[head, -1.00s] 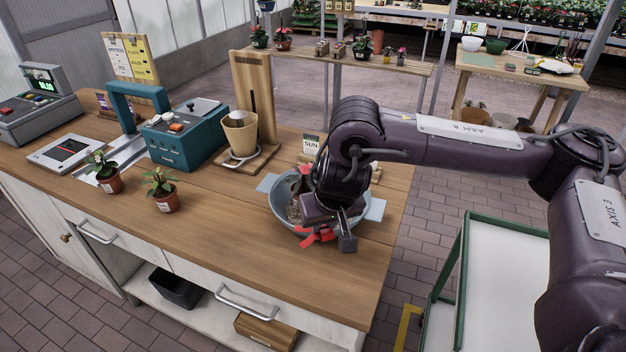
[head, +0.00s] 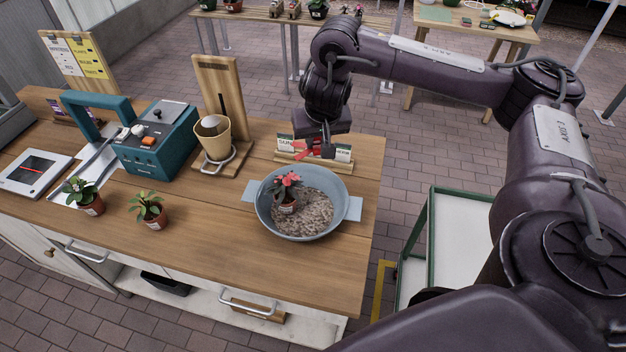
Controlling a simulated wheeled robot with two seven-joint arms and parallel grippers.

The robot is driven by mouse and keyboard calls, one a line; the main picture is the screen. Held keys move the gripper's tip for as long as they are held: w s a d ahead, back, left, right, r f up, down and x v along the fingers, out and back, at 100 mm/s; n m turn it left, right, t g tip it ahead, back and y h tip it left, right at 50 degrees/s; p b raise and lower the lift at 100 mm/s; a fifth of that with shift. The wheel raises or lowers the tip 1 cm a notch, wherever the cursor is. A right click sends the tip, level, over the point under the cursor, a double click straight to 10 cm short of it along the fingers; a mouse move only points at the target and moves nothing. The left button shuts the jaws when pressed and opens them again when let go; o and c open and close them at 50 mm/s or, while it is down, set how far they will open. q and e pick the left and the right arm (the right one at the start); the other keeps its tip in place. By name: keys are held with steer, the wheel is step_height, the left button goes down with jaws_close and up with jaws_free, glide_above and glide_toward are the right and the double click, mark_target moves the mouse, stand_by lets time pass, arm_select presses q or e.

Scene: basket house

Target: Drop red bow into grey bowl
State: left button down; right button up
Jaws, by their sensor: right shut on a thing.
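The grey bowl (head: 334,228) sits on the wooden counter near its right end. It holds gravel-like material and a small potted plant with red leaves (head: 287,190), left of its middle. My right gripper (head: 314,149) is shut on the red bow (head: 304,149) and holds it in the air. In the head view they appear just beyond the bowl's far rim, in front of the seed packet rack. The gripper partly hides the bow. My left gripper is not in view.
A packet rack (head: 343,154) stands behind the bowl. A wooden stand with a tan cup (head: 212,139), a teal machine (head: 156,145) and two potted plants (head: 148,208) are to the left. A green-framed cart (head: 431,235) stands at right.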

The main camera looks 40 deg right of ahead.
step_height(320, 180, down, 18)
steer(key=b, duration=1)
steer(key=shift+w+r, duration=0.15)
steer(key=shift+f, duration=0.45)
steer(key=o, duration=0.8)
steer(key=shift+o, duration=0.6)
steer(key=shift+r, duration=0.1)
